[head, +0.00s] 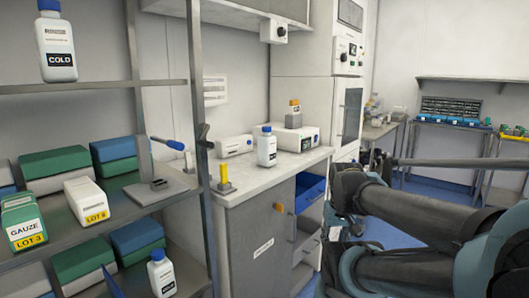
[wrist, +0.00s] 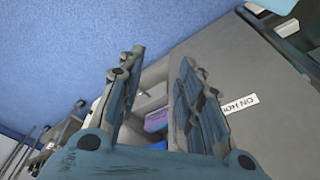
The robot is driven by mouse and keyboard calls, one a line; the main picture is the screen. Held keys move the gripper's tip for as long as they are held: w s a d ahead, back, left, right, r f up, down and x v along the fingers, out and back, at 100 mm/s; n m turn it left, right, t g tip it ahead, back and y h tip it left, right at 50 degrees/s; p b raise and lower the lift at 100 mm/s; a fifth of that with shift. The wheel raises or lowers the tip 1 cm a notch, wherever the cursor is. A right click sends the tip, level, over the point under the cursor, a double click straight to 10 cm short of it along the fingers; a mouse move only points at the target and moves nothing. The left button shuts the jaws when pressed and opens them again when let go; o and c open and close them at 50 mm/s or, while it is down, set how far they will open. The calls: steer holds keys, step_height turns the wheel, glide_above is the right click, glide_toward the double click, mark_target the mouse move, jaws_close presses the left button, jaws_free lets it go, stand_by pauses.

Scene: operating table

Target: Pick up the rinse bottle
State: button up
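A white rinse bottle with a blue cap (head: 57,45), labelled RINSE and COLD, stands upright on the upper left shelf in the head view. A similar white blue-capped bottle (head: 266,149) stands on the counter, its label too small to read. Another such bottle (head: 161,276) stands on the lower shelf at the bottom. My gripper (wrist: 162,58) is open in the wrist view, with nothing between its fingers. It faces the floor and the grey cabinet; no bottle shows there. In the head view my arm is at the right, apart from all the bottles.
A metal shelf rack (head: 94,86) with an upright post stands at the left, holding gauze boxes (head: 23,222) and green and blue packs. The counter (head: 237,185) carries white devices and a yellow item. Blue floor (head: 432,202) shows at the right.

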steer(key=shift+o, duration=1)
steer(key=o, duration=0.8)
step_height(320, 180, up, 2)
steer(key=shift+s+r, duration=0.1)
steer(key=shift+r, duration=0.05)
step_height(320, 180, up, 37)
steer(key=n+g, duration=0.2)
steer(key=n, duration=0.8)
glide_above(267, 147)
steer(key=w, duration=0.4)
steer(key=shift+s+a, duration=0.1)
steer(key=shift+a, duration=0.2)
steer(key=shift+f, duration=0.5)
step_height(267, 147, down, 11)
steer(key=shift+d+f, duration=0.2)
steer(key=shift+f, duration=2.45)
